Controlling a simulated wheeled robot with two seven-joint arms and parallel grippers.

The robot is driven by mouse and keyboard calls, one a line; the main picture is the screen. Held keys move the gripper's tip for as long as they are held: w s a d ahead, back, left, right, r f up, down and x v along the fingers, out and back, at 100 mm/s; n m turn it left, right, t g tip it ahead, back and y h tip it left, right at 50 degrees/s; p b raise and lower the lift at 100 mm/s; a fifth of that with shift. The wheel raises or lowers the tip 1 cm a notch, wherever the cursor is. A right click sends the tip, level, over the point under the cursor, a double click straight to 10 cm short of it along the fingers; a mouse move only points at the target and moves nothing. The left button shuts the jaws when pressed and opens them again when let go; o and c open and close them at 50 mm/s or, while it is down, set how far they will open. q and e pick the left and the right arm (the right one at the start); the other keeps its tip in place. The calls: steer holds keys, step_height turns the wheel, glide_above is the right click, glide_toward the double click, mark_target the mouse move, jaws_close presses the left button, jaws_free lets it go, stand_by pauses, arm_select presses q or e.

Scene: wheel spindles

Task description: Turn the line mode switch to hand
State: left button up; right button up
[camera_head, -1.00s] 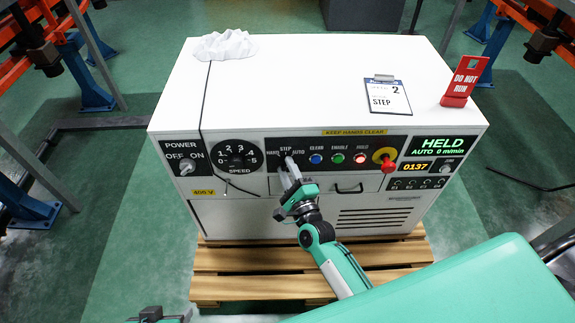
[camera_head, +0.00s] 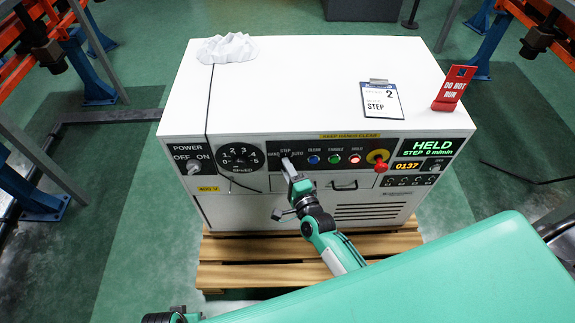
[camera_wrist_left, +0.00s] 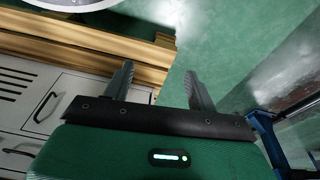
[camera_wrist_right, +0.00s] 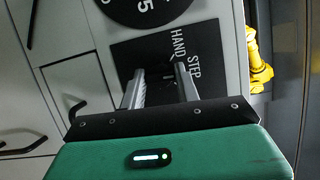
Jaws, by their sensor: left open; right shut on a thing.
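The line mode switch (camera_head: 285,156), marked HAND, STEP and AUTO, is on the white cabinet's front panel. My right gripper (camera_head: 288,167) is shut on its knob, which the fingers mostly hide. In the right wrist view the fingers (camera_wrist_right: 160,84) reach the black plate (camera_wrist_right: 150,52) just below the HAND and STEP labels. The display (camera_head: 431,150) reads HELD and STEP 0 m/min. My left gripper (camera_wrist_left: 157,82) is open and empty in the left wrist view, with the pallet and green floor beyond it.
The speed dial (camera_head: 239,156) and power switch (camera_head: 193,168) are left of the mode switch. Lit buttons (camera_head: 334,159) and a red emergency stop (camera_head: 380,166) are to its right. A black cable (camera_head: 208,110) hangs over the front from a white cloth (camera_head: 228,48).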

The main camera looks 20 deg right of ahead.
arm_select(q)
steer(key=s+a+f+p, duration=0.2)
steer(key=s+f+p, duration=0.3)
steer(key=f, duration=0.4)
steer(key=s+a+f+p, duration=0.3)
steer(key=s+f, duration=0.4)
steer(key=f, duration=0.3)
steer(key=s+r+g+p, duration=0.1)
steer(key=s+r+p, duration=0.1)
steer(key=s+p, duration=0.4)
steer(key=shift+s+a+y, duration=0.3)
steer(key=shift+s, duration=0.9)
arm_select(e)
steer(key=shift+a+r+n+g+h, duration=0.1)
steer(key=shift+n+g+h, duration=0.35)
steer(key=shift+n, duration=0.9)
steer(key=shift+d+f+n+g+h, duration=0.15)
steer(key=shift+n+g, duration=0.55)
steer(key=shift+n, duration=0.7)
steer(key=shift+a+r+n+g+h, duration=0.15)
steer(key=shift+n+g+h, duration=0.35)
steer(key=shift+n, duration=0.85)
steer(key=o, duration=1)
steer(key=shift+c, duration=0.2)
steer(key=shift+s, duration=0.1)
